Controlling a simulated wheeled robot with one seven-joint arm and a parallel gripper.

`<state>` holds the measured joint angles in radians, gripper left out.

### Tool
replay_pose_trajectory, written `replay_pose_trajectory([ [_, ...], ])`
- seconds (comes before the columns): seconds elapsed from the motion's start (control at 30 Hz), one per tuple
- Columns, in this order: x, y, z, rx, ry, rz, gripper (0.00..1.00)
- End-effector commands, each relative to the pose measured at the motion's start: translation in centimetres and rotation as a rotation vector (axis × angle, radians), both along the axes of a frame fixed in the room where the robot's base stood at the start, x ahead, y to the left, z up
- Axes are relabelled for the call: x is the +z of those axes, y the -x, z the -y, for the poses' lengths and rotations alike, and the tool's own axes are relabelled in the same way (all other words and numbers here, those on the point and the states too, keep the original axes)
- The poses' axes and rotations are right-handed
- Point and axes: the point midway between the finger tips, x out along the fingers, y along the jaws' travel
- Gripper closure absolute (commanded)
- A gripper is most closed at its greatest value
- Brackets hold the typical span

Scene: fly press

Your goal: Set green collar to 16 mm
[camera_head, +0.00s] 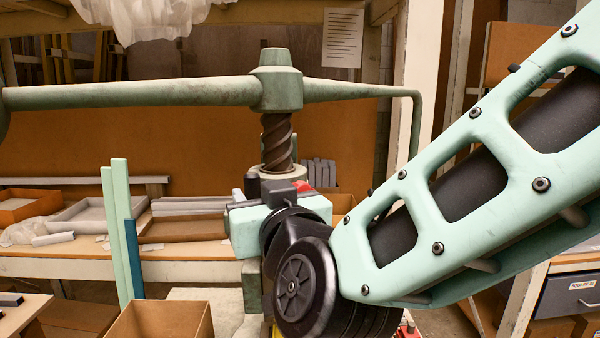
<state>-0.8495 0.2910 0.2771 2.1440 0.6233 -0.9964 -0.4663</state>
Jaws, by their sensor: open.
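The fly press stands in the middle, with a pale green hub (276,88) and long bar (130,96) on top of a dark threaded screw (277,142). Below the screw is a pale ring (264,174), partly covered; I cannot tell whether it is the green collar. No scale or mm mark is readable. My gripper (272,190) is seen only in part, as dark pieces in front of the press just below the screw. It is open. Its fingertips and any contact are hard to make out. My arm hides much of the press's lower right side.
Two upright pale green strips (120,230) and a blue one (135,258) stand left of the press. An open cardboard box (160,320) is at the bottom. A bench (60,265) with trays is behind left. A drawer unit (568,295) is at right.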

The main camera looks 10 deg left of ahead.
Motion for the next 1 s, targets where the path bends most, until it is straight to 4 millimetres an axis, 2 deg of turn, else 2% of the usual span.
replay_pose_trajectory([
  [0.1, 0.2, -1.9, -1.2, -0.002, 0.001, -0.002, 0.57],
  [0.3, 0.2, -3.8, -2.6, 0.000, 0.001, 0.000, 0.57],
  [0.7, 0.0, -4.3, -3.0, 0.000, 0.000, 0.000, 0.57],
  [0.87, 0.0, -4.3, -3.0, 0.000, 0.000, 0.000, 1.00],
  [1.0, -0.1, -4.3, -3.1, 0.000, -0.001, 0.001, 1.00],
])
